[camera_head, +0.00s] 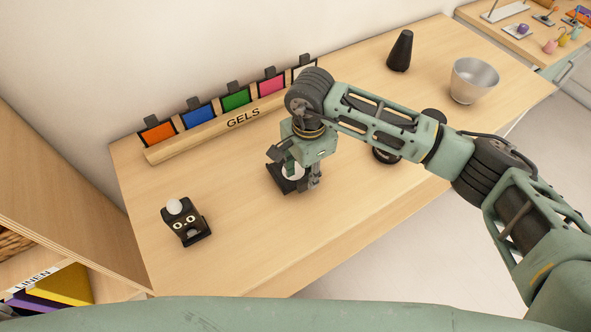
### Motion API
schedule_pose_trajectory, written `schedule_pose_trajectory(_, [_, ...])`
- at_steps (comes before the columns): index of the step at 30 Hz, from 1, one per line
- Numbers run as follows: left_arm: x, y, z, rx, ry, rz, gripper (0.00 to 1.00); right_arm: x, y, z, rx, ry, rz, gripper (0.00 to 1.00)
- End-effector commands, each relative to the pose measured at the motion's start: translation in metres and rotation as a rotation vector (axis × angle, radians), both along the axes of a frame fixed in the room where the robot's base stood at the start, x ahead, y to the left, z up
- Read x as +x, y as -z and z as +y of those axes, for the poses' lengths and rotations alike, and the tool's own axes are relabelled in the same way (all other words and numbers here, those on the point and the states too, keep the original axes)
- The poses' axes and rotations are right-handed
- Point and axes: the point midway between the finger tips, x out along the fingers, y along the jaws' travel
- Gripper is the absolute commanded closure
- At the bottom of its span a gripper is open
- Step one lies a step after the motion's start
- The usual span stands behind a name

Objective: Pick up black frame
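My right gripper (301,178) points down over the wooden table at the middle. A black thing with a pale, whitish middle (284,184) is right at its fingers, partly hidden by them. It may be a black frame, but I cannot tell for sure, nor whether the fingers grip it or stand around it. Black-edged gel frames in orange (158,132), blue (198,113), green (236,98) and pink (271,83) stand in the wooden GELS rack (215,127). A pale one (303,66) is partly behind my arm. My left gripper is not in view.
A black figure with eyes and a white ball on top (186,224) stands at the left. A black cone (401,51) and a metal bowl (473,80) stand at the far right. A dark round thing (386,156) is partly under my arm. The front middle is clear.

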Motion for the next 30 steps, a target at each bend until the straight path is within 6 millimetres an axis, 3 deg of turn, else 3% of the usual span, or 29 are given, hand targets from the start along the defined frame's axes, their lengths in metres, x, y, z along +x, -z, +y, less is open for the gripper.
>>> schedule_pose_trajectory(1, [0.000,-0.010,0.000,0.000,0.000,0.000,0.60,-0.003,0.005,0.000,-0.002,0.002,0.007,0.66])
schedule_pose_trajectory(6, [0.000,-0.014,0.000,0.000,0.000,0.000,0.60,-0.002,0.028,0.001,0.001,0.002,0.003,0.66])
schedule_pose_trajectory(14, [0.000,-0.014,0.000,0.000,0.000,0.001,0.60,-0.001,0.033,0.001,0.002,0.000,0.001,0.66])
schedule_pose_trajectory(26, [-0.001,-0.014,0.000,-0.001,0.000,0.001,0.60,-0.001,0.032,0.001,0.002,0.001,0.001,0.99])
schedule_pose_trajectory(30, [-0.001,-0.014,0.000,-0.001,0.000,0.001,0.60,-0.001,0.032,0.001,0.002,0.001,0.001,1.00])
